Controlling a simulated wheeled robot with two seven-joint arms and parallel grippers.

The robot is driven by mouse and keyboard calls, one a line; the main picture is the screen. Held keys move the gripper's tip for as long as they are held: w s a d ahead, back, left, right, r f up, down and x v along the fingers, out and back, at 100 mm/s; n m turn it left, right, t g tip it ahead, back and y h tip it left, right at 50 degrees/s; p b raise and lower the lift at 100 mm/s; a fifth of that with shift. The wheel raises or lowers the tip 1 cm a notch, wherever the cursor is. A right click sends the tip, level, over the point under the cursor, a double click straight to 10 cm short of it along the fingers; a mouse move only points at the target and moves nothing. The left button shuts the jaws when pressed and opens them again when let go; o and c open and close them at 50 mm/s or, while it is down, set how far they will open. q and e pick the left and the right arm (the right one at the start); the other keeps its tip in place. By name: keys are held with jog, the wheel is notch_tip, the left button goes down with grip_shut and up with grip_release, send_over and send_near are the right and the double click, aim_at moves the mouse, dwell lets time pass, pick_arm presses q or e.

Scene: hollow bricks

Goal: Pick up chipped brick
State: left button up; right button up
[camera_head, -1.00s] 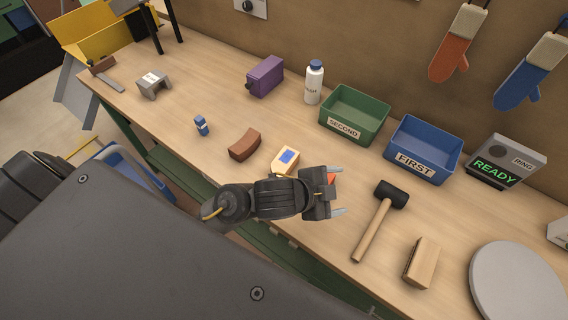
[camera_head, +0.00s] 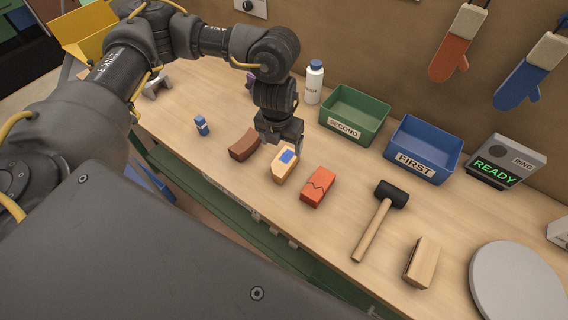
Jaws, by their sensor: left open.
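No brick is plainly marked as the chipped one. A red-orange brick (camera_head: 318,186) with a dark zigzag line lies mid-table. My right gripper is not in view.
A green bin (camera_head: 341,128) marked SECOND and a blue bin (camera_head: 407,171) marked FIRST stand behind the bricks. A mallet (camera_head: 378,222) and a grey disc (camera_head: 515,287) lie to the right. A white bottle (camera_head: 314,84) stands just behind my left gripper.

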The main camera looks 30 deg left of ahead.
aim_at(283, 160)
pick_arm(q)
jog(key=shift+w+f, duration=0.2)
jog(key=shift+f, duration=1.2)
jog(key=shift+w+f, duration=0.15)
jog(key=shift+f, duration=1.35)
jog(key=f, duration=0.1)
jog(key=f+p, duration=0.1)
jog(key=f, duration=0.3)
jog(key=shift+w+p, duration=0.35)
jog(key=shift+c, duration=0.5)
jog(key=shift+r, duration=0.1)
jog(key=c, duration=1.3)
